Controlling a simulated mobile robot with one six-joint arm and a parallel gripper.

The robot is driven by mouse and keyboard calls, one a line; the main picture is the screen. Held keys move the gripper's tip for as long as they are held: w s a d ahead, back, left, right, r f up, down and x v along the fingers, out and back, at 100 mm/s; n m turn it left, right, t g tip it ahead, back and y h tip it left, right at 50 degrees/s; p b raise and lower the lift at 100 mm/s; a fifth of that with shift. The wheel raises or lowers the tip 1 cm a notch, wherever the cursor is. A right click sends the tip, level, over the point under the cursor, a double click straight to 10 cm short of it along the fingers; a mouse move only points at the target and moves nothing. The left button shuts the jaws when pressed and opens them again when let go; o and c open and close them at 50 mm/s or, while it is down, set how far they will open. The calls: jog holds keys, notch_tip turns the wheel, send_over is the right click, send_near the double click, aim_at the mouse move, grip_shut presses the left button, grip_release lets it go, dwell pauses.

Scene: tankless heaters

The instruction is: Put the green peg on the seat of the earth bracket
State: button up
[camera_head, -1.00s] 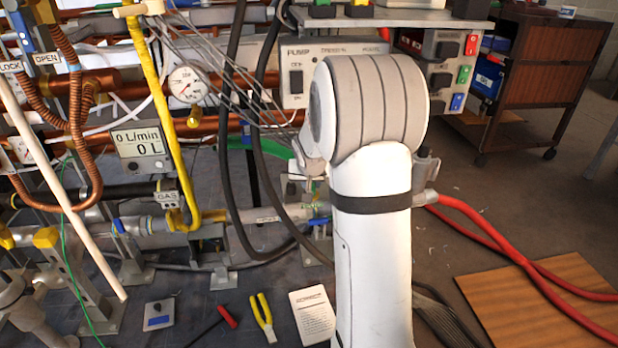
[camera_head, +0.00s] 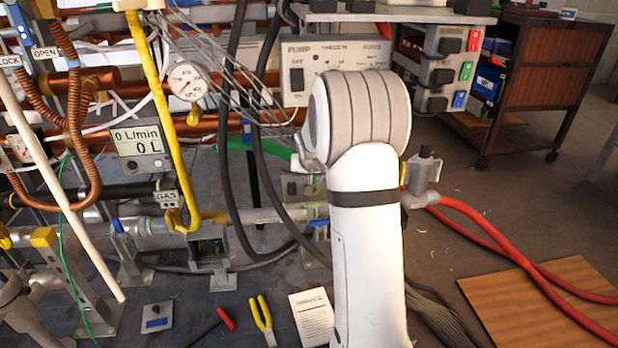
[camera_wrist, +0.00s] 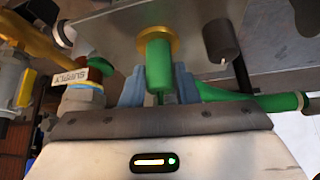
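A green peg (camera_wrist: 158,65) stands out in the middle of the wrist view, with a gold ring (camera_wrist: 158,36) around its upper end at a grey metal plate (camera_wrist: 120,35). My gripper (camera_wrist: 160,82) shows as two blue fingers, one on each side of the peg's lower part. Whether the fingers press on the peg or only flank it is not clear. In the head view my white arm hides the gripper and the peg. I cannot make out which part is the earth bracket or its seat.
A dark round knob (camera_wrist: 222,40) is right of the peg. A green hose (camera_wrist: 250,106) runs behind the fingers to the right. Pipes, a gauge (camera_head: 188,80) and a pump box (camera_head: 335,68) crowd the head view.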

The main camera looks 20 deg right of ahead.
jog(key=o, duration=0.4)
jog(key=shift+c, duration=0.2)
jog(key=shift+r, duration=0.2)
jog(key=p+v, duration=0.1)
jog(key=v, duration=0.2)
jog(key=shift+s+a+r+p, duration=0.2)
jog(key=shift+s+a+p, duration=0.1)
jog(key=shift+s, duration=0.1)
jog(key=s+a+n+g+y, duration=0.1)
jog(key=s+a, duration=0.5)
jog(key=s, duration=0.5)
jog(key=s+a+r+n+g+y, duration=0.1)
jog(key=s+a+n+g, duration=0.1)
jog(key=s+a, duration=0.4)
jog(key=s+a+r+n+g, duration=0.1)
jog(key=s+a, duration=0.6)
jog(key=s, duration=0.9)
jog(key=shift+n+g+y, duration=0.4)
jog(key=shift+n+g, duration=0.2)
jog(key=shift+r, duration=0.1)
